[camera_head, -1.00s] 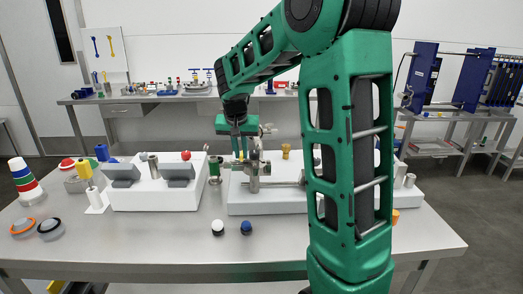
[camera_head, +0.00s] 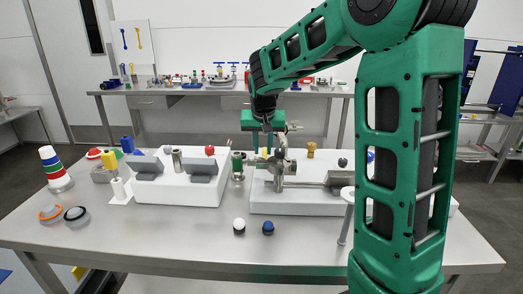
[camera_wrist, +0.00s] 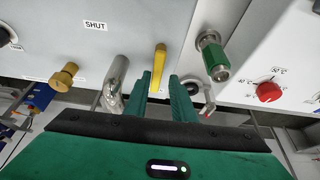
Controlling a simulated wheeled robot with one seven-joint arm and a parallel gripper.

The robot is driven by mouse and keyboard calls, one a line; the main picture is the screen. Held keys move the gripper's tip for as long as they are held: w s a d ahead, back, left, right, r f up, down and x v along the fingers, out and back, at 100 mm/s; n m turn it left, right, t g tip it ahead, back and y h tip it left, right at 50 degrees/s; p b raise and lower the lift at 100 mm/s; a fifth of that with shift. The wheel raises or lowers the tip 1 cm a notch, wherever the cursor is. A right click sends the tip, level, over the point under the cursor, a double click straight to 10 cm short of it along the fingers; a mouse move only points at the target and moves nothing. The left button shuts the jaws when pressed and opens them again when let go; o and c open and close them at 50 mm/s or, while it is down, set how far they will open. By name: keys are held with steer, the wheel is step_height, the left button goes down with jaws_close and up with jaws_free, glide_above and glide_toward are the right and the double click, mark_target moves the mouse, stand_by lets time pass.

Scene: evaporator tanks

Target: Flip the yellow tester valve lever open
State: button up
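The yellow tester valve lever (camera_wrist: 159,62) hangs on the front of a white block in the wrist view, below a "SHUT" label. It points along the gap of my gripper (camera_wrist: 160,82), which is open. The lever's lower end is between or just beyond the fingertips; contact is unclear. In the head view my gripper (camera_head: 264,150) points down at the metal valve pipework (camera_head: 280,168) on the right white block, and a small bit of yellow shows at the fingers. The lever's full pose is hidden there.
In the wrist view a bent metal pipe (camera_wrist: 115,85) is left of the fingers, and a green-collared fitting (camera_wrist: 213,55) is close on the right. A brass knob (camera_wrist: 63,77) and a red knob (camera_wrist: 268,92) are farther out. The steel table (camera_head: 170,240) has free room in front.

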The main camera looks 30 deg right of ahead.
steer(key=shift+o, duration=0.3)
steer(key=shift+s, duration=0.15)
steer(key=v, duration=1)
steer(key=shift+r, duration=0.25)
steer(key=shift+a, duration=0.1)
